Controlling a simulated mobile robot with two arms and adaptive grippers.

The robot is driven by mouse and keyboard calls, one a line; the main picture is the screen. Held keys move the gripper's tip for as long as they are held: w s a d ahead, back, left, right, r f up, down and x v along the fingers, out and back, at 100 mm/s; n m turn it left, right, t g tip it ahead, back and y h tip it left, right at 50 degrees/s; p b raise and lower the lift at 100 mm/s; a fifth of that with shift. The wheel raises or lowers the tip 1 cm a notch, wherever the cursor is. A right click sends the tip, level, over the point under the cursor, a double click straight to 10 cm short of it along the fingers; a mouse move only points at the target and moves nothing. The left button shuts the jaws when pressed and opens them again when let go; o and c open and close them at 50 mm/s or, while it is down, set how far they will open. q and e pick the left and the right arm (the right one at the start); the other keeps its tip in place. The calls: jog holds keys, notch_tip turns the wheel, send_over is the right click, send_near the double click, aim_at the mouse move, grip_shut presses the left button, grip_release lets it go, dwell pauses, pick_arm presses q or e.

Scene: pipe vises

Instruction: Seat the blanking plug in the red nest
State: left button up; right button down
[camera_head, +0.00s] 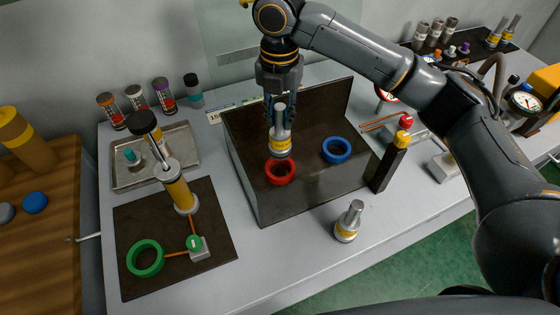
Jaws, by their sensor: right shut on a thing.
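My right gripper (280,104) is shut on the top of a blanking plug (281,141), a grey metal piece with a yellow band. The plug hangs upright, its lower end at the back part of the red nest (281,181), a red ring inside the dark open-fronted box. It looks just above the ring; whether it touches cannot be told. A similar grey plug with a yellow band (347,224) stands on the bench in front of the box. My left gripper is not in view.
A blue ring (337,151) lies right of the red nest in the box (313,195). A dark post with a yellow top (388,166) stands at its right. A dark mat (142,278) with a pump and green ring lies left, below a metal tray (126,179).

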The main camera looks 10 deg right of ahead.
aim_at(280, 108)
notch_tip(280, 108, down, 8)
jog(key=shift+f+p, duration=0.15)
jog(key=shift+p, duration=0.5)
jog(key=c, duration=1.1)
grip_release()
jog(key=shift+f, duration=0.15)
jog(key=shift+c, duration=0.2)
notch_tip(280, 108, up, 12)
jog(key=shift+r+b, duration=0.15)
jog(key=shift+b, duration=0.95)
